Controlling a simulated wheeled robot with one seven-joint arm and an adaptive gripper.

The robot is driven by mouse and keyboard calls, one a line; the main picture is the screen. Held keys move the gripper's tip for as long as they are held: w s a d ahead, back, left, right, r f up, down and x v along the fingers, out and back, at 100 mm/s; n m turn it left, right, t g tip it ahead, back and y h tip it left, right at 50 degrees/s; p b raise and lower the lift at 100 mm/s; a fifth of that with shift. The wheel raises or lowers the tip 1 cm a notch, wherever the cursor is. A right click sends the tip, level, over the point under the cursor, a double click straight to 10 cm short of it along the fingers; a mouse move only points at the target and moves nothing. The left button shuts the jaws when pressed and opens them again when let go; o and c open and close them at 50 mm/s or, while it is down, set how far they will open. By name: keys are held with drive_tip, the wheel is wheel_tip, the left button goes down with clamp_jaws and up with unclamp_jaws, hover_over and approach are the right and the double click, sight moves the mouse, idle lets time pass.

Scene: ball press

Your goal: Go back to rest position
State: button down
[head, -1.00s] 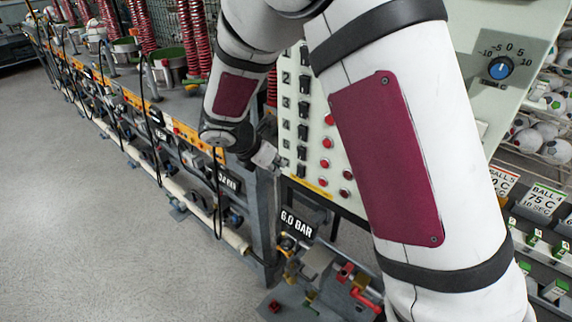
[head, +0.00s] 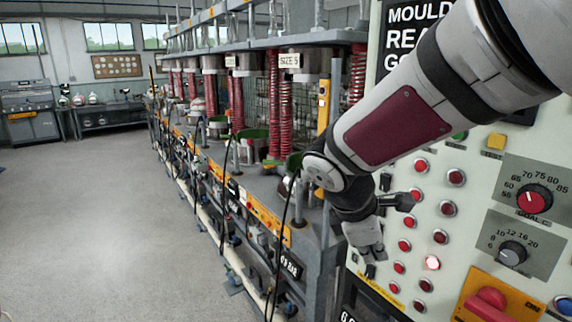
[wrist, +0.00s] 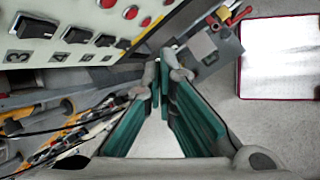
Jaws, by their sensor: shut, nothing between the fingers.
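My gripper (head: 369,268) hangs from my arm in front of the control panel (head: 412,228) in the head view. It points downward, with the panel's rows of red buttons beside it and behind it. In the wrist view the gripper's teal-padded fingers (wrist: 164,72) come together at the tips, with nothing between them. Whether any part of it touches the panel, I cannot tell.
The panel has knobs (head: 534,199) and a yellow-backed red handle (head: 486,302). A press line (head: 262,190) with red springs runs back on the left. The grey floor (head: 90,215) at left is open.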

drive_tip(key=s+d+r+m+t+y, duration=0.1)
drive_tip(key=s+r+m+y, duration=0.1)
drive_tip(key=s+m, duration=0.6)
drive_tip(key=s+d+r+m+t+y, duration=0.1)
drive_tip(key=s+r+m+y, duration=0.1)
drive_tip(key=s+r+m, duration=0.3)
drive_tip(key=s+m, duration=0.3)
drive_tip(key=s, duration=0.2)
drive_tip(key=shift+s+d+m+y, duration=0.2)
drive_tip(key=shift+s+m+y, duration=0.1)
drive_tip(key=shift+y, duration=0.1)
drive_tip(key=shift+d, duration=0.15)
